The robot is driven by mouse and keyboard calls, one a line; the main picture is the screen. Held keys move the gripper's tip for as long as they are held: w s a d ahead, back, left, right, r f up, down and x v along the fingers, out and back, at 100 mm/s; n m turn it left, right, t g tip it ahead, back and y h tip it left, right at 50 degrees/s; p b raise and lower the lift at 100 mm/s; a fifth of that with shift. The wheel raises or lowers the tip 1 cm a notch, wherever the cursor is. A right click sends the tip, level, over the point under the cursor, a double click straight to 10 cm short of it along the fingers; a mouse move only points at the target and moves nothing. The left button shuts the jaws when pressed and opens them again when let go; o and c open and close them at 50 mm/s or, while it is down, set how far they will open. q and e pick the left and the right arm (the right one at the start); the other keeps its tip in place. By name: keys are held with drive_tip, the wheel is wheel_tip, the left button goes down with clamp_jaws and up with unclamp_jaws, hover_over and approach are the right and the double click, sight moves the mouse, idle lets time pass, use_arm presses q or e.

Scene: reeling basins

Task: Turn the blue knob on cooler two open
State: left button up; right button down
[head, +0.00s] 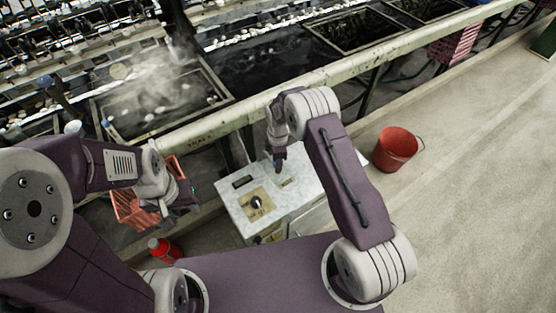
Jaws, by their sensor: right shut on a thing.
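A pale speckled box-shaped cooler (305,165) stands on the floor in the middle of the head view. Its top carries a tan plate with a dark round dial (257,202) and a small dark display (243,182). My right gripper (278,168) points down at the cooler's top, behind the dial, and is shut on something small. The fingers hide what is between them, and no blue knob shows elsewhere on the cooler. My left gripper (187,203) hangs left of the cooler, by an orange crate; its jaw opening is unclear.
The orange crate (128,208) stands left of the cooler, and a red canister (160,248) is below it. A red bucket (396,148) stands to the right. A pale rail (240,117) and steaming basins (160,100) lie behind.

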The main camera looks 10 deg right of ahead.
drive_tip(key=c, duration=0.9)
unclamp_jaws()
drive_tip(key=shift+r, duration=0.1)
wheel_tip(320, 180, up, 9)
drive_tip(key=shift+f, duration=0.1)
